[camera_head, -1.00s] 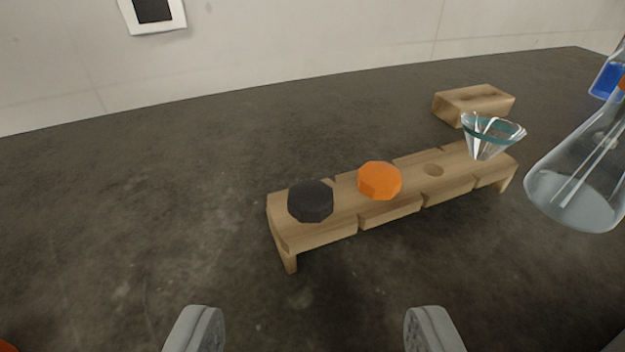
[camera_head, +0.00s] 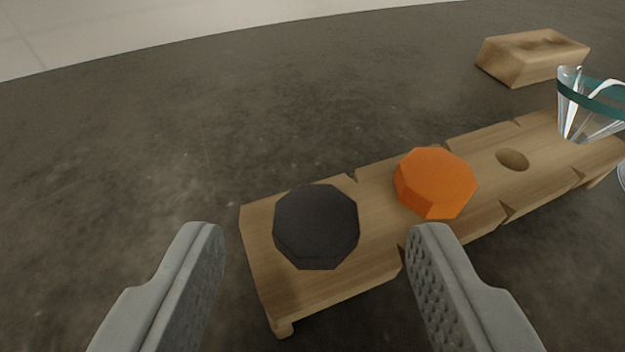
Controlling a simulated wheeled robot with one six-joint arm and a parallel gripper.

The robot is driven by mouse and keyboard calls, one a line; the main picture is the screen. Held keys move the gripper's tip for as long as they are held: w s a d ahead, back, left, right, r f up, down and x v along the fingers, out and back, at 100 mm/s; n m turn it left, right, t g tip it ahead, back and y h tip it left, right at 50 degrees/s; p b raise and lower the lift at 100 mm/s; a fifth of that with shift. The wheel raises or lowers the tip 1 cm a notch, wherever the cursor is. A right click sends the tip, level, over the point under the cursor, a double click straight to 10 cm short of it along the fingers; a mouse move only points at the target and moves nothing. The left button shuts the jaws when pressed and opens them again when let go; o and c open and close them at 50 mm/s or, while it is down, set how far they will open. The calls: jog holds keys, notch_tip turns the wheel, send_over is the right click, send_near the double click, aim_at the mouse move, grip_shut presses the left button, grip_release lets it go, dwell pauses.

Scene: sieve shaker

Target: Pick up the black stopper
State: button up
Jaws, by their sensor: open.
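The black stopper (camera_head: 316,226) is a dark octagonal cap sitting at the near left end of a wooden rack (camera_head: 335,288). My gripper (camera_head: 316,235) is open and empty. In the picture its two fingers stand left and right of the black stopper, with a gap on each side. The right finger lies in the picture just below the orange stopper (camera_head: 435,183), which sits in the rack to the right of the black one. How far the fingertips are above the rack is hard to tell.
An empty hole (camera_head: 513,159) is in the rack right of the orange stopper. A glass funnel (camera_head: 590,104) with a teal band stands at the rack's far right end. A wooden block (camera_head: 532,57) lies behind. The dark tabletop (camera_head: 130,170) to the left is clear.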

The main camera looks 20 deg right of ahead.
jog(key=shift+x, duration=0.85)
jog(key=shift+c, duration=0.4)
jog(key=c, duration=1)
jog(key=shift+o, duration=0.2)
jog(key=shift+d+r, duration=0.1)
jog(key=shift+r, duration=0.05)
